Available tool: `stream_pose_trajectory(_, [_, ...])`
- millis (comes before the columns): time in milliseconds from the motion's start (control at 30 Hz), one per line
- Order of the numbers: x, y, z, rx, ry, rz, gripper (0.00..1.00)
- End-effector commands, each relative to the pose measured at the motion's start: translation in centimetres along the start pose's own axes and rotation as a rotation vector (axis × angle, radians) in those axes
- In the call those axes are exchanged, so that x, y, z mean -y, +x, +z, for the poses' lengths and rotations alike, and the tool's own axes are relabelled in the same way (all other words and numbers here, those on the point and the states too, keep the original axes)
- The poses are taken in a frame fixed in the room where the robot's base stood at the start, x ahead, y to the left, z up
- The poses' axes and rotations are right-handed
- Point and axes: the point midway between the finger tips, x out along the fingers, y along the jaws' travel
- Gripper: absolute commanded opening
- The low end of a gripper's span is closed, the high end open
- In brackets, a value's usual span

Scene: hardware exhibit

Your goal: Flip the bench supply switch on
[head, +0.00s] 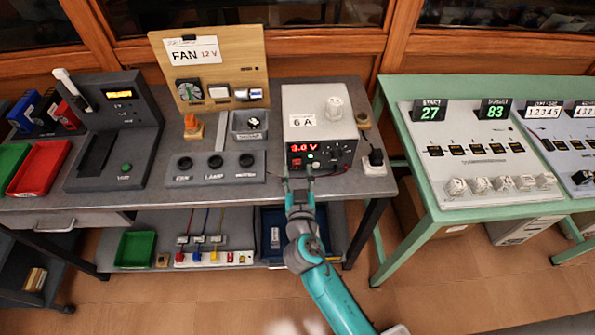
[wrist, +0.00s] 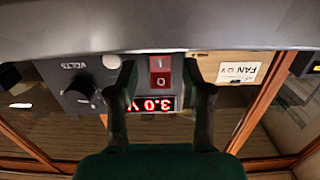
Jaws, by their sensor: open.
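The bench supply (head: 318,118) is a light box marked 6 A at the right end of the grey bench. Its red display (head: 303,147) is lit and also shows upside down in the wrist view, reading 3.0 V (wrist: 152,104). A red rocker switch (wrist: 160,73) marked I and O is on its front. I cannot tell which side is pressed. My gripper (head: 297,182) is at the supply's front. In the wrist view my gripper (wrist: 159,70) is open, with one finger on each side of the switch; contact is unclear.
A black VOLTS knob (wrist: 80,95) is beside the display. A white block with a black plug (head: 375,162) stands right of the supply, and a grey three-knob panel (head: 216,167) left of it. A green table (head: 440,205) stands at the right.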

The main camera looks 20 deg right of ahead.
Motion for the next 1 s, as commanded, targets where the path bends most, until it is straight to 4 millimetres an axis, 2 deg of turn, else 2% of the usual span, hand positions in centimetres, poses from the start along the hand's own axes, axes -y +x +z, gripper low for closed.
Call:
stream_pose_trajectory(500, [0.1,-9.3,0.1,0.002,-0.001,-0.003,0.50])
stream_pose_trajectory(700, [0.0,-11.0,0.0,0.000,0.000,-0.002,0.50])
stream_pose_trajectory(1000, [-0.1,-11.3,0.0,-0.001,0.000,0.001,0.50])
